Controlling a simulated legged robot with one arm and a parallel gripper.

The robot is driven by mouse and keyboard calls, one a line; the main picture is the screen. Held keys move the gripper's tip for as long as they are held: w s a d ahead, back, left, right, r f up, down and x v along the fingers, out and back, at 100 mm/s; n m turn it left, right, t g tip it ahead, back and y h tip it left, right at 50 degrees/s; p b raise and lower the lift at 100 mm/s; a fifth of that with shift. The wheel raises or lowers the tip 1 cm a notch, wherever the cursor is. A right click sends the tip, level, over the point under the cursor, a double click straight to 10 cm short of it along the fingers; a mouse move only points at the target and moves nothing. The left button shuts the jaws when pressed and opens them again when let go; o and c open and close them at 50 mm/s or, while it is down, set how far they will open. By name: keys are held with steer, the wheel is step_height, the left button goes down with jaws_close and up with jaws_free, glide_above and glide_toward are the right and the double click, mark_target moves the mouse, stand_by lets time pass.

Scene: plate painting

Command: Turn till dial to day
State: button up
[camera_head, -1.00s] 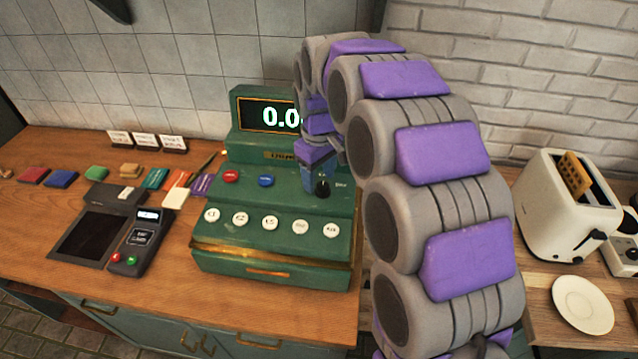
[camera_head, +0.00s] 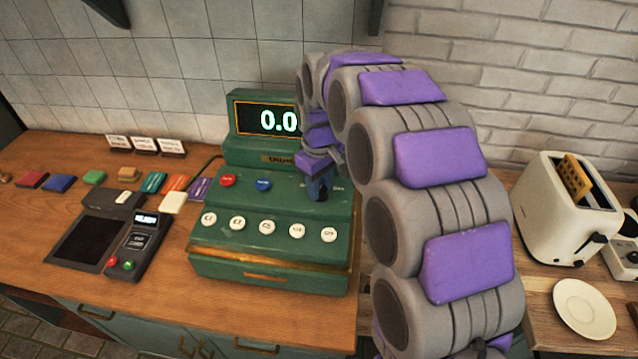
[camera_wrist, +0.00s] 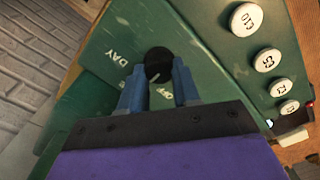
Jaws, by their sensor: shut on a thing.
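The green till (camera_head: 262,262) stands on the wooden counter, its display (camera_head: 268,118) reading 0.0. The black dial (camera_wrist: 158,62) is on the till's sloped top. In the wrist view the word DAY (camera_wrist: 122,57) is printed to one side of the dial and OFF (camera_wrist: 165,93) just below it. The dial's pale pointer line is angled toward the lower left, between the fingers. My gripper (camera_wrist: 160,85) has its two blue fingers on either side of the dial and is shut on it. In the head view my gripper (camera_head: 318,188) hides most of the dial.
Round white price buttons (camera_head: 267,228) line the till's front slope, with a red button (camera_head: 228,180) and a blue button (camera_head: 264,184) above. A card terminal (camera_head: 135,240) stands at left. A toaster (camera_head: 570,210) and a plate (camera_head: 584,308) are at right.

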steer(key=shift+c, duration=1.1)
steer(key=m+p, duration=0.2)
steer(key=p, duration=0.1)
steer(key=shift+s+d+r+m, duration=0.1)
steer(key=shift+r+m, duration=0.1)
steer(key=shift+m, duration=0.2)
steer(key=m+p, duration=0.2)
steer(key=m, duration=0.1)
steer(key=shift+f, duration=0.1)
steer(key=shift+m+p, duration=1.15)
steer(key=shift+m, duration=0.45)
steer(key=shift+f, duration=0.1)
